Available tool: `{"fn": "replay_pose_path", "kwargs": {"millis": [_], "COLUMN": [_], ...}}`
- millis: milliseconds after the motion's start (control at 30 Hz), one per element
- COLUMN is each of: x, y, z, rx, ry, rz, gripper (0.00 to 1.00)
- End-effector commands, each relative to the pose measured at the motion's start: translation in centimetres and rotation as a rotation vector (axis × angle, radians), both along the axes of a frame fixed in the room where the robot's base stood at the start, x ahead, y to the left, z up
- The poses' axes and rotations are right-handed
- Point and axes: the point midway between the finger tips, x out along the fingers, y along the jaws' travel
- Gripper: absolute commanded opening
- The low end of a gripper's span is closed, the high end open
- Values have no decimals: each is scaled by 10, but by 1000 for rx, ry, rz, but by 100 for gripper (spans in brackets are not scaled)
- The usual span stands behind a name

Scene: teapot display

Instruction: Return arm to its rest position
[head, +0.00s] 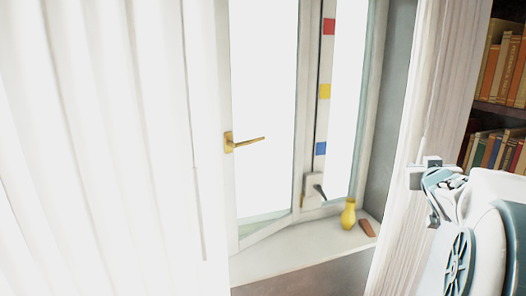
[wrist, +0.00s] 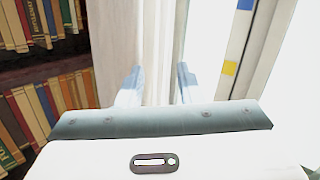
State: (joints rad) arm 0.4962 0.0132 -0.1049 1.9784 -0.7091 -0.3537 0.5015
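My gripper (head: 424,169) shows at the right of the head view, in front of the right curtain, with my arm folded behind it. In the wrist view my gripper (wrist: 159,84) has its two pale blue fingers well apart. Nothing is held between them. The pale curtain (wrist: 118,40) and bright window lie beyond the fingers. I cannot tell how far the fingertips are from the curtain.
A window with a brass handle (head: 243,142) stands ajar above a white sill (head: 290,258). A yellow vase (head: 348,214) and a small brown block (head: 367,228) stand on the sill. A white curtain (head: 90,150) hangs left. Bookshelves (head: 497,110) are right.

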Motion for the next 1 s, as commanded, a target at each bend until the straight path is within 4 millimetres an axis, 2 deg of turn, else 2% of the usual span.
{"fn": "replay_pose_path", "kwargs": {"millis": [33, 167, 267, 367, 500, 600, 700, 800, 1000], "x": [-9, -40, -72, -112, -176, -218, -249, -266, -273], "y": [23, 74, 118, 162, 221, 253, 274, 285, 288], "z": [-6, -36, -65, -95, -136, -158, -173, -180, -182], "rx": [24, 96, 150, 202, 259, 286, 300, 309, 311], "ry": [46, 210, 357, 518, 749, 889, 989, 1045, 1068], "rz": [-14, -45, -37, -4, 79, 146, 199, 231, 241], "gripper": [33, 33, 33, 33, 33, 33, 33, 33, 33]}}
